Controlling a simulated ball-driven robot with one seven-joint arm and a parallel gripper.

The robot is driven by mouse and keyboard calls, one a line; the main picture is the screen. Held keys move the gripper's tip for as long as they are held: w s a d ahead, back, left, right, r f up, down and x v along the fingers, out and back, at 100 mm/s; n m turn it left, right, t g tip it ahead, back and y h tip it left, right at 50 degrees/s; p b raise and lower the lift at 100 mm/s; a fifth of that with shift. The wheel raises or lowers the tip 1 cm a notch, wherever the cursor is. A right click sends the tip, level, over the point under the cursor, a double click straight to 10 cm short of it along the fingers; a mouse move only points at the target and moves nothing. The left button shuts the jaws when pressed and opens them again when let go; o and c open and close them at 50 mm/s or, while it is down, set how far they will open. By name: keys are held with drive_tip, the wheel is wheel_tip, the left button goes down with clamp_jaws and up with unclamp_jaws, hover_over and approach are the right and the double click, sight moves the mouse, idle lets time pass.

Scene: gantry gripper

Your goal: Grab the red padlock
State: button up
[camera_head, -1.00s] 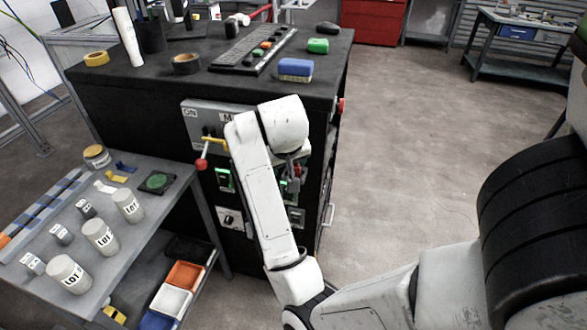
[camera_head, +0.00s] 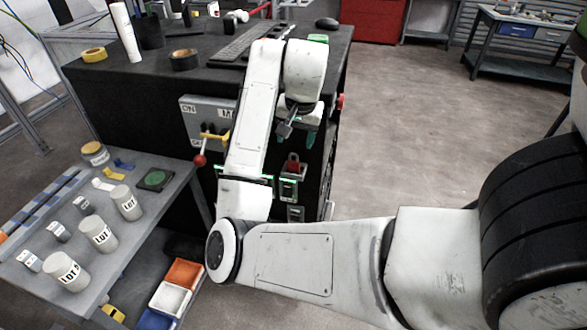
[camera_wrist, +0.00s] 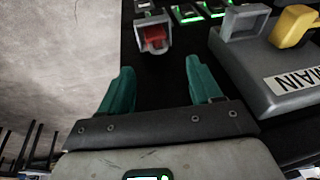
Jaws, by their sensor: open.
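The red padlock (camera_head: 293,168) is on the front of the black cabinet, below my gripper, with a grey shackle-like part around it. In the wrist view the red padlock (camera_wrist: 155,38) shows beyond the fingertips, between them and slightly left of centre, partly framed by grey. My gripper (camera_head: 297,135) is raised in front of the cabinet, above the padlock. In the wrist view its green fingers (camera_wrist: 160,68) are wide apart with nothing between them, and they do not touch the padlock.
A grey switch box (camera_head: 200,112) with a yellow handle (camera_head: 215,137) and red-knobbed lever is left of my arm. Lit green switches (camera_head: 288,190) sit below the padlock. A side table (camera_head: 110,245) with white jars stands left. The floor right of the cabinet is clear.

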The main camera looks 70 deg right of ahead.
sight(294, 153)
drive_tip(key=b+x, duration=0.1)
drive_tip(key=x, duration=0.1)
drive_tip(key=b+x, duration=0.1)
drive_tip(key=x, duration=0.1)
drive_tip(key=shift+s+d+f, duration=0.15)
drive_tip(key=shift+f, duration=0.3)
drive_tip(key=shift+p+x, duration=0.3)
drive_tip(key=shift+x, duration=0.5)
drive_tip(key=shift+c, duration=0.5)
drive_tip(key=shift+r, duration=0.1)
clamp_jaws()
